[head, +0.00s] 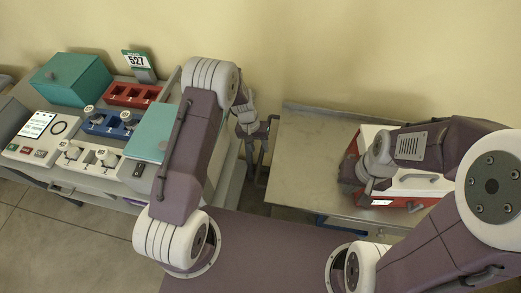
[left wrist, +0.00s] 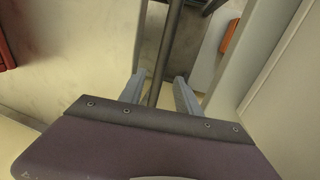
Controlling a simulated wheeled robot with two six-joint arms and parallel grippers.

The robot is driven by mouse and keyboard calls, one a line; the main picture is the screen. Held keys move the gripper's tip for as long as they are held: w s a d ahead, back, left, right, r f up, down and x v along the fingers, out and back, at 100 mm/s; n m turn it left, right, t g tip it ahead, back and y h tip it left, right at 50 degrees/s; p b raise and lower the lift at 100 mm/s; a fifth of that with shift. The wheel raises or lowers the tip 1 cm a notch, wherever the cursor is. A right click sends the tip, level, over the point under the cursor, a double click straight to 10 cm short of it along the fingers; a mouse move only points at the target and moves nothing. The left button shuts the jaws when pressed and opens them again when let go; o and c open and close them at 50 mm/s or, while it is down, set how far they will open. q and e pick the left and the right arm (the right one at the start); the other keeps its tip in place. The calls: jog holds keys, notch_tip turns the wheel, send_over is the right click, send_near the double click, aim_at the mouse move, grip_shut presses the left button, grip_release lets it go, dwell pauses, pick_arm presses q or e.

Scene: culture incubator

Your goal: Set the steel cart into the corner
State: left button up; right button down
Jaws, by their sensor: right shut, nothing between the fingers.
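The steel cart (head: 310,150) has a bare grey metal top and stands against the back wall, right of the bench. Its dark handle (head: 268,128) is on its left side. My left gripper (head: 248,118) points down in the gap between bench and cart, close to the handle. In the left wrist view its two fingers (left wrist: 160,92) are apart, with a dark bar (left wrist: 167,50) between them and space on both sides. My right gripper (head: 353,172) is shut and empty over the cart's right part; its fingertips are hardly visible.
A red and white device (head: 415,185) sits on the cart's right part, partly behind my right arm. The bench (head: 105,180) at left holds a teal box (head: 72,78), red rack (head: 132,94), blue rack (head: 108,124) and 527 sign (head: 137,61). The gap between bench and cart is narrow.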

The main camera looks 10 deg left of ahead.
aim_at(261, 154)
pick_arm(q)
jog(key=shift+d+f, duration=0.2)
jog(key=shift+f, duration=0.65)
jog(key=shift+d+f, duration=0.15)
jog(key=shift+f, duration=0.7)
grip_shut()
